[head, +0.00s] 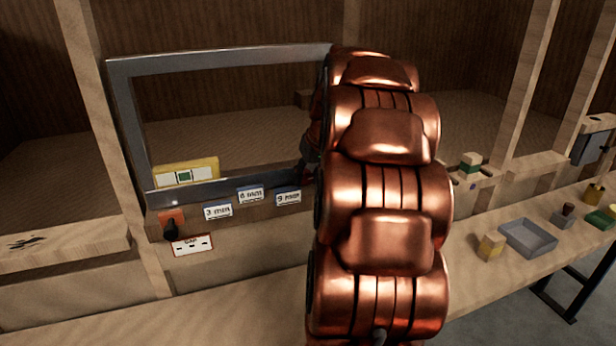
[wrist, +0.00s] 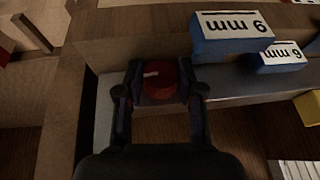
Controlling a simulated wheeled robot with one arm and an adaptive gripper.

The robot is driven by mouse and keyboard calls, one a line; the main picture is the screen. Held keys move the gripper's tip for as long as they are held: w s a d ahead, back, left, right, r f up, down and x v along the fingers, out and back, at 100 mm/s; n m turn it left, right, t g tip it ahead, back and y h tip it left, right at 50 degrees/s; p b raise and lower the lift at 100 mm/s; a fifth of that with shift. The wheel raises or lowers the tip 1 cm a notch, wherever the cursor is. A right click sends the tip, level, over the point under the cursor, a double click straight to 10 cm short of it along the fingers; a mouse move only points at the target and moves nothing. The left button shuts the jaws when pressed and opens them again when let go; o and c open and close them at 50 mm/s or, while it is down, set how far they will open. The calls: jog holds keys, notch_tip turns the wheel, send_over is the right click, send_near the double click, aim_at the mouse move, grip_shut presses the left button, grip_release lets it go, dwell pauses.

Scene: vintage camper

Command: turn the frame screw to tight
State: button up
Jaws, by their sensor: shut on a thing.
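The frame screw (wrist: 163,85) is a red round knob with a white mark, seen in the wrist view at the edge of the grey metal frame. The mark points to the left in that view. My gripper (wrist: 160,90) has its two dark fingers on either side of the knob and is shut on it. In the head view, the grey frame (head: 225,59) stands upright on the left. My copper arm covers the frame's right side there, and the screw is hidden behind it.
Labelled blocks of 3 mm (head: 218,211), 6 mm (head: 251,195) and 9 mm (head: 288,197) sit along the ledge below the frame. A black lever (head: 171,230) is at the ledge's left end. A grey tray (head: 527,238) and small blocks stand on the right bench.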

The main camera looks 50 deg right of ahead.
jog(key=shift+d+m+t+y+b, duration=0.2)
jog(key=shift+m+t+y+b, duration=0.2)
jog(key=shift+t+y+b, duration=0.95)
jog(key=shift+s+g+y, duration=0.1)
jog(key=shift+g+y, duration=0.15)
jog(key=shift+y, duration=0.1)
jog(key=o, duration=1.1)
jog(key=shift+o, duration=0.2)
jog(key=v, duration=1.2)
